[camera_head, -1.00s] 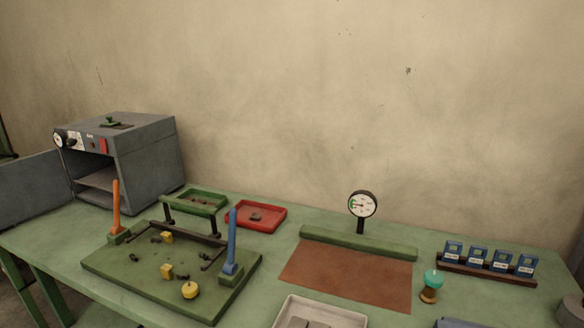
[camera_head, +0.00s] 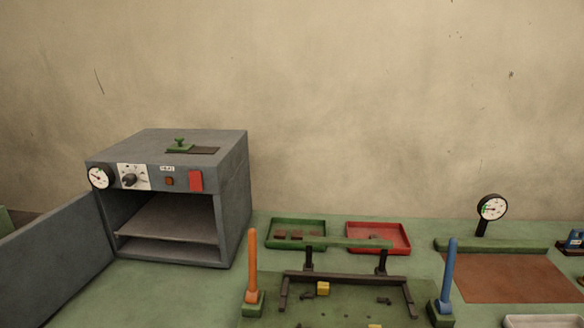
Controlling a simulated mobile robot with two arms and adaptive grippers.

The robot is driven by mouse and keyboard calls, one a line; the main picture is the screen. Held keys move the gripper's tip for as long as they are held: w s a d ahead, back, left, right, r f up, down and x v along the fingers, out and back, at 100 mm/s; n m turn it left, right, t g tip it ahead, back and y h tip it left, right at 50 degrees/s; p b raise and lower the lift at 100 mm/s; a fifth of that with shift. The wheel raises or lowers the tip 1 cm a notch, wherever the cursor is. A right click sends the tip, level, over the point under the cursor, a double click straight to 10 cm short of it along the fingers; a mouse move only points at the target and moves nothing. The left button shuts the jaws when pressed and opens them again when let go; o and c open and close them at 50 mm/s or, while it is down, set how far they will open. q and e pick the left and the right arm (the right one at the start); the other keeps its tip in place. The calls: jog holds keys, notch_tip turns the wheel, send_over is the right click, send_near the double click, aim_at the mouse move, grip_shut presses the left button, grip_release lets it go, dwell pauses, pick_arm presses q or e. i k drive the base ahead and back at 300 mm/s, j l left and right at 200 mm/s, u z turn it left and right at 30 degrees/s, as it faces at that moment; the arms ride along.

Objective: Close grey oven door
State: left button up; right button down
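The grey oven (camera_head: 232,205) stands at the left on the green table, against the wall. Its front is open and shows a shelf (camera_head: 170,222) inside, with nothing on it that I can see. The grey oven door (camera_head: 55,258) is swung wide open to the left of the oven, running from the oven's left front edge toward the lower left corner. The control panel above the opening has a dial gauge (camera_head: 99,177), a knob (camera_head: 130,180) and a red switch (camera_head: 196,181). Neither gripper is in view.
A green tray (camera_head: 297,247) and a red tray (camera_head: 409,248) lie right of the oven. A green fixture board (camera_head: 350,296) with an orange lever (camera_head: 252,262) and a blue lever (camera_head: 449,275) is in front. Bare table (camera_head: 180,295) lies before the oven.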

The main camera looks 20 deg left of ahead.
aim_at(45, 263)
jog(key=j, duration=0.45)
jog(key=k+j+z, duration=0.15)
jog(key=j, duration=0.7)
jog(key=k+j+z, duration=0.15)
jog(key=j, duration=0.3)
jog(key=k+j, duration=0.1)
jog(key=j, duration=0.3)
jog(key=k+j+z, duration=0.1)
jog(key=j, duration=0.35)
jog(key=k+j+z, duration=0.1)
jog(key=j, duration=0.3)
jog(key=k+j, duration=0.15)
jog(key=j, duration=0.25)
jog(key=j+z, duration=0.15)
jog(key=j, duration=1.15)
